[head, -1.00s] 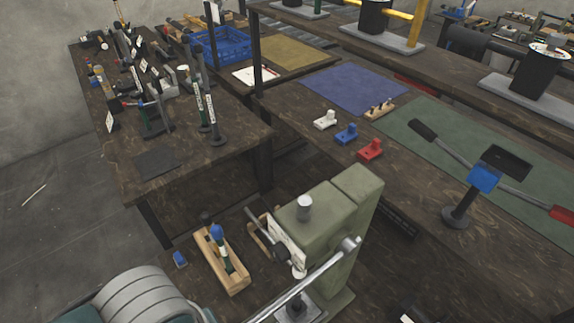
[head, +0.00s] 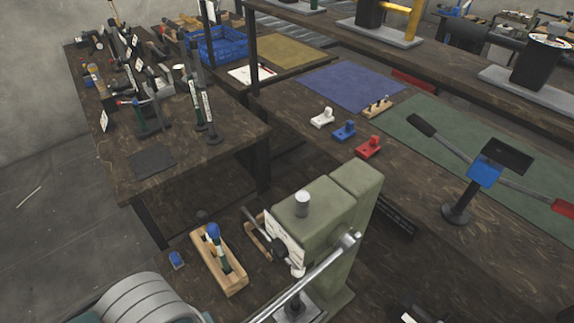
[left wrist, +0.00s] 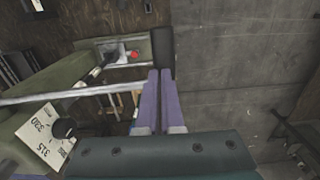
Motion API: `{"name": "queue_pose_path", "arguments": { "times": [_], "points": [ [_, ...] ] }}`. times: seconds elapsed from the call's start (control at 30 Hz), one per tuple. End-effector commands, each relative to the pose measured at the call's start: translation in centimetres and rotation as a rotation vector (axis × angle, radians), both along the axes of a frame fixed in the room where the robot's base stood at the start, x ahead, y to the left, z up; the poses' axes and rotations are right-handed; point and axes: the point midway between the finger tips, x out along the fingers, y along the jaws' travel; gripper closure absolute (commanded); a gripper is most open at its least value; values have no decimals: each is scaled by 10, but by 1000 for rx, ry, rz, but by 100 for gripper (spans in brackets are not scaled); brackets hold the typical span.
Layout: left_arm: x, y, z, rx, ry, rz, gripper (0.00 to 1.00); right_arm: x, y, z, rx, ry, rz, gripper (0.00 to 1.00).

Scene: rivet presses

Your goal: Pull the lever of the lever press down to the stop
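The lever press (head: 325,215) is a green machine at the lower middle of the head view. Its silver lever (head: 312,276) slopes from a pivot at the press's right side down to the left, past the bottom edge. In the left wrist view the lever (left wrist: 75,92) runs in from the left towards the fingers. A black grip (left wrist: 162,48) shows just beyond the fingertips. My left gripper (left wrist: 161,74) has its two purple fingers almost together; I cannot tell whether they touch the grip or lever. My right gripper is in neither view.
A wooden holder (head: 220,262) with a blue-topped tool and a small blue part (head: 176,260) stand left of the press. A second lever device with a blue block (head: 484,175) stands on the right bench. White, blue and red parts (head: 368,147) sit behind the press.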

Motion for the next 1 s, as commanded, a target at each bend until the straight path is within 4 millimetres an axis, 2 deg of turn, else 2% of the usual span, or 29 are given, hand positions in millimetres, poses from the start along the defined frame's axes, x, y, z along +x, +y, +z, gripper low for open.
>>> {"name": "queue_pose_path", "arguments": {
  "times": [0.03, 0.23, 0.77, 1.0],
  "points": [
    [0, -1, -7, -1, 0, 0, 100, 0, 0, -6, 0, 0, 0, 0],
    [1, -1, -19, -2, -1, -1, 100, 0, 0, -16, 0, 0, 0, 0],
    [1, -1, -20, 0, -1, -1, 100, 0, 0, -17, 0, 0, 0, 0],
    [1, -2, -31, 0, -1, 0, 100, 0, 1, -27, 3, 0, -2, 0]
  ]
}}
